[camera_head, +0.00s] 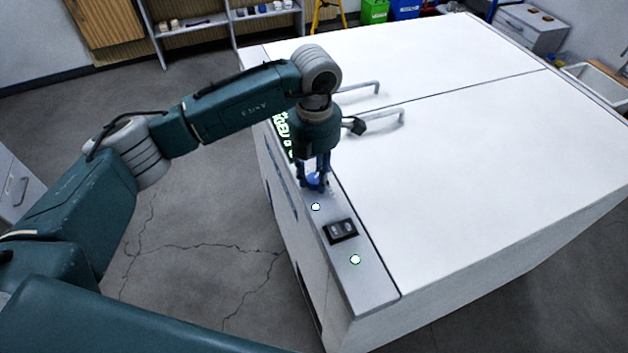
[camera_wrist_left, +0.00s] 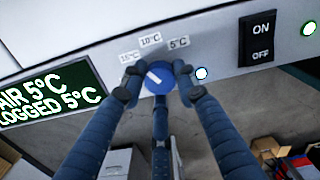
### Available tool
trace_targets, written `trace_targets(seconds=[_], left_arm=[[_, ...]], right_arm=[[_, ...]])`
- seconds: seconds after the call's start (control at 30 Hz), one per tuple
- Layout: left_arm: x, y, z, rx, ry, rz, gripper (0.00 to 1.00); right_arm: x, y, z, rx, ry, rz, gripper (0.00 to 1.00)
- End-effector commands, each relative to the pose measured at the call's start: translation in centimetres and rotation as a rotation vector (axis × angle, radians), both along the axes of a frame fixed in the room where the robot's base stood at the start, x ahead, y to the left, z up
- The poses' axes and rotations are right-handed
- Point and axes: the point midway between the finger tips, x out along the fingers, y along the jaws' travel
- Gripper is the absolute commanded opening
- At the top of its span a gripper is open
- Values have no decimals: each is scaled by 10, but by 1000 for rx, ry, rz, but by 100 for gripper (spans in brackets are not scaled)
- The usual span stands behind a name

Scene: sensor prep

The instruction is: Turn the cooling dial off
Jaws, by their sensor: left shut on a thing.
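The blue cooling dial (camera_head: 314,180) sits on the grey control strip along the left edge of a large white chest. In the left wrist view the dial (camera_wrist_left: 158,77) has a white pointer line slanting toward the upper left. Tags reading 15°C, 10°C and 5°C (camera_wrist_left: 179,42) sit around it. My left gripper (camera_head: 313,185) points down, its fingers closed around the dial. A black ON/OFF rocker switch (camera_head: 340,231) is nearer the strip's front end; it also shows in the left wrist view (camera_wrist_left: 258,38). My right gripper is not in view.
A display (camera_wrist_left: 48,92) reads AIR 5°C and LOGGED 5°C. A white light (camera_head: 316,207) and a green-ringed light (camera_head: 355,259) flank the switch. Two lid handles (camera_head: 385,117) rise from the white lids near my left arm. Shelves stand at the back.

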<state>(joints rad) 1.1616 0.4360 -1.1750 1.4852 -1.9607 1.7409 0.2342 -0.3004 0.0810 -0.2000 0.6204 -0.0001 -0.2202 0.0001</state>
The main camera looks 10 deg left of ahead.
Motion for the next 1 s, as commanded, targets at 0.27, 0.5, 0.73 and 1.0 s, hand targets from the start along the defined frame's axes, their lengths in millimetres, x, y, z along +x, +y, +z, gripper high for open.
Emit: trace_targets(seconds=[0.27,0.5,0.73,1.0], left_arm=[[2,-2,-1,-7,-7,261,4],[3,-1,0,-7,-7,491,4],[4,0,1,-8,-8,703,4],[4,1,2,-9,-9,903,4]], right_arm=[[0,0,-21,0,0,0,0],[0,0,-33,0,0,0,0],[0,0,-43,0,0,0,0],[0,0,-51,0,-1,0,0]])
